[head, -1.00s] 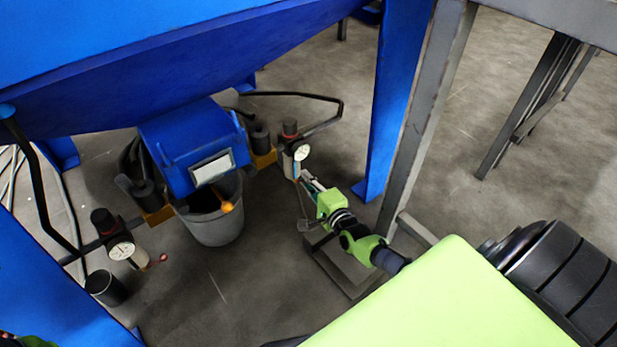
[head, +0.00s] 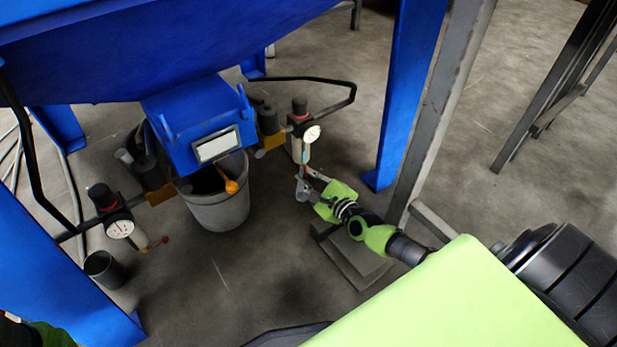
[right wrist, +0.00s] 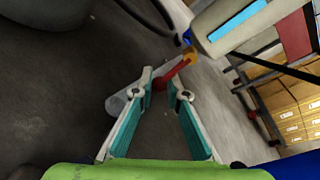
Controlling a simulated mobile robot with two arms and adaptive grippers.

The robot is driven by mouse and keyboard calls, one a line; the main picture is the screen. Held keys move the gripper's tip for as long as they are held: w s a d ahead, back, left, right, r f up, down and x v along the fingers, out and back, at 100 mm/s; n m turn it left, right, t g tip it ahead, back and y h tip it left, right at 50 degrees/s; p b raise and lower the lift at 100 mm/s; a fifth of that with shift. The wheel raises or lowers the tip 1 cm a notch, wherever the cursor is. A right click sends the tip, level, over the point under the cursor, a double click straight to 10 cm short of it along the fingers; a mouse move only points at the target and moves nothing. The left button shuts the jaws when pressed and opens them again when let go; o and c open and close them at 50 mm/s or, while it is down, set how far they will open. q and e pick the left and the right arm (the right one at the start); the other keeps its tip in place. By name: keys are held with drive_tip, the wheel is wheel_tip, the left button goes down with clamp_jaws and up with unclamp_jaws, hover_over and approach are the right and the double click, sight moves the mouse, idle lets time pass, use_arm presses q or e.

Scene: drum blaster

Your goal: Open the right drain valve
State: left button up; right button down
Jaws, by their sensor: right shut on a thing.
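The right drain valve shows in the head view below the right filter unit with its white round gauge (head: 312,133). In the right wrist view its red handle (right wrist: 172,73) slants up to a yellow-orange joint under a pale body (right wrist: 235,20). My right gripper (right wrist: 162,88) is shut on the tip of this red handle, one teal-padded finger on each side. In the head view my right gripper (head: 307,180) reaches in from the lower right, just below the unit; the handle is hard to make out there. My left gripper is not in view.
A grey bucket (head: 222,208) stands under the blue box (head: 195,130). A second unit with a gauge (head: 121,229) and red-tipped handle is at left. A blue leg (head: 405,90) and grey post (head: 440,110) stand close right of my right arm.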

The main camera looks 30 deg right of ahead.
drive_tip(key=shift+a, duration=0.4)
drive_tip(key=c, duration=2.4)
unclamp_jaws()
drive_tip(key=shift+o, duration=0.6)
drive_tip(key=shift+d, duration=0.1)
drive_tip(key=shift+s, duration=0.15)
drive_tip(key=s, duration=0.3)
drive_tip(key=s+r, duration=0.1)
drive_tip(key=s, duration=0.3)
drive_tip(key=s+d+r, duration=0.1)
drive_tip(key=s, duration=0.3)
drive_tip(key=shift+s+r, duration=0.2)
drive_tip(key=shift+s, duration=0.05)
drive_tip(key=shift+a, duration=0.1)
